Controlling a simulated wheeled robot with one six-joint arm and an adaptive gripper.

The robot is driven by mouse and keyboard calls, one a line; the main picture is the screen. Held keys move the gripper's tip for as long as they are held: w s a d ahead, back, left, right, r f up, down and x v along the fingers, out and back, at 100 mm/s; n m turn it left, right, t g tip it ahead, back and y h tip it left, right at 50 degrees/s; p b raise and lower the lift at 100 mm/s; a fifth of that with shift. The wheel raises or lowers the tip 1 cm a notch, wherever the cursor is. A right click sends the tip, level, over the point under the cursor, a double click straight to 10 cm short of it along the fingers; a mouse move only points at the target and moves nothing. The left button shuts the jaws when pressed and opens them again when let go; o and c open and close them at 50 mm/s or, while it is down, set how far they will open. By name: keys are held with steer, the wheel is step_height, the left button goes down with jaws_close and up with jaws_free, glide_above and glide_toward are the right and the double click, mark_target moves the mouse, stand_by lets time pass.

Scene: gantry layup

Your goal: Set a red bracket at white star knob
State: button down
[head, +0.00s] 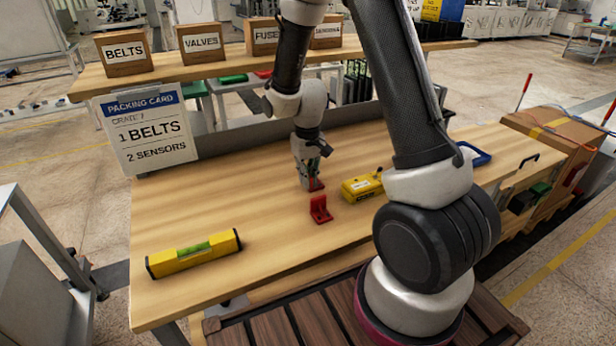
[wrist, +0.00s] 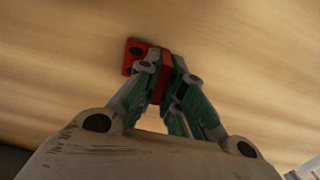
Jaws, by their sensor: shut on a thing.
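My gripper (head: 314,180) points down at the middle of the wooden table in the head view. I see no white star knob in either view.
A yellow box-like item (head: 360,188) lies right of the brackets. A yellow spirit level (head: 194,254) lies at the front left. A packing card (head: 146,130) and a shelf with labelled boxes (head: 202,43) stand behind.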

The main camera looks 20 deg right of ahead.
steer(key=c, duration=1.9)
jaws_free()
steer(key=shift+f, duration=0.1)
steer(key=o, duration=0.4)
steer(key=shift+c, duration=0.2)
